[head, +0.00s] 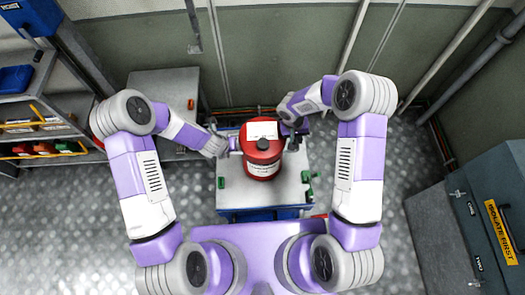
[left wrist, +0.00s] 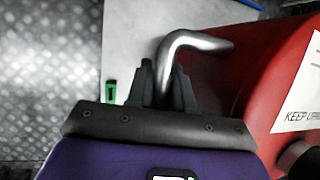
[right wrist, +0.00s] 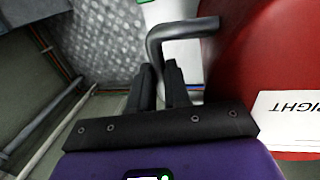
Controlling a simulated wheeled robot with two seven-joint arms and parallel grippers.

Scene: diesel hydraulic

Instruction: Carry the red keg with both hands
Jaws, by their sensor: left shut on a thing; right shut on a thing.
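The red keg (head: 262,158) stands upright over the metal-topped cart (head: 235,195), between my two arms. It has a dark cap and a white label on top. I cannot tell if it touches the cart top. My left gripper (head: 232,144) is at the keg's left side. In the left wrist view its fingers (left wrist: 160,85) are shut on a bent metal handle (left wrist: 195,40) of the keg. My right gripper (head: 290,128) is at the keg's right side. In the right wrist view its fingers (right wrist: 158,85) are shut on the other bent handle (right wrist: 180,30).
Green clamps (head: 307,177) sit on the cart's edges. A shelf (head: 40,120) with bins stands at the left, next to a grey cabinet (head: 165,90). Dark grey cabinets (head: 490,220) stand at the right. The wall with pipes is close behind the cart. Checkered floor is clear at both sides.

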